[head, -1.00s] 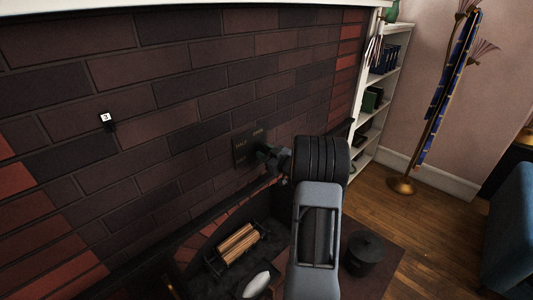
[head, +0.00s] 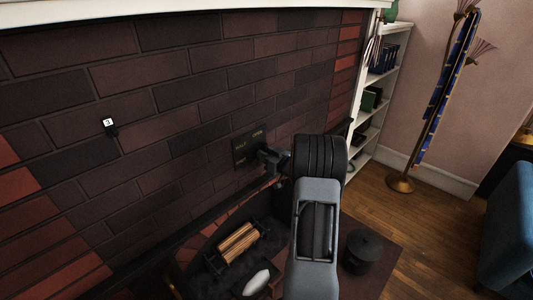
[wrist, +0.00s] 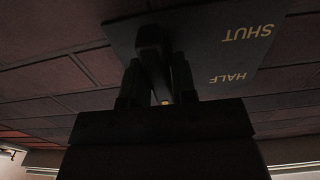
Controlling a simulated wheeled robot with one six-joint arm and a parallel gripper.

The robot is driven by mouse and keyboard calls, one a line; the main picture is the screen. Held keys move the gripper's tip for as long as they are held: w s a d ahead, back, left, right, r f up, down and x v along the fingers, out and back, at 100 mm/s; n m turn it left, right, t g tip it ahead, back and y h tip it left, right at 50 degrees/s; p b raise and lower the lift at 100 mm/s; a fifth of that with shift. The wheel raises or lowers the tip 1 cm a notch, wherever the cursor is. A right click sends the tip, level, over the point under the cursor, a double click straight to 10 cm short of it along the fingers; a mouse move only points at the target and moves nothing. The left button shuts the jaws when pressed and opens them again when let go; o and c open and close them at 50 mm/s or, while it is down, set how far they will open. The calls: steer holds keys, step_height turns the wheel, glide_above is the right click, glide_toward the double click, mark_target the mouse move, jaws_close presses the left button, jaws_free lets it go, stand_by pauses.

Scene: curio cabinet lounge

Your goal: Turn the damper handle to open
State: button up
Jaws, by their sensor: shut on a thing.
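The damper plate (head: 247,148) is a dark square on the brick chimney breast, with gold lettering for HALF and OPEN in the head view. In the wrist view the plate (wrist: 205,40) shows SHUT and HALF upside down. The dark damper handle (wrist: 153,48) stands out from the plate, between my two fingers. My gripper (wrist: 157,80) is shut on the handle, one finger on each side. In the head view my gripper (head: 268,158) is at the plate's lower right, and it hides the handle there. The exact handle angle is hard to read.
Below is the fireplace opening with a log grate (head: 238,243). A black lidded pot (head: 363,250) stands on the hearth at right. A small tag marked 3 (head: 108,122) is on the bricks.

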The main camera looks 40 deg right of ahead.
steer(key=o, duration=0.8)
steer(key=s+d+b, duration=0.2)
steer(key=s, duration=1.1)
steer(key=shift+s+d, duration=0.15)
steer(key=shift+s, duration=0.2)
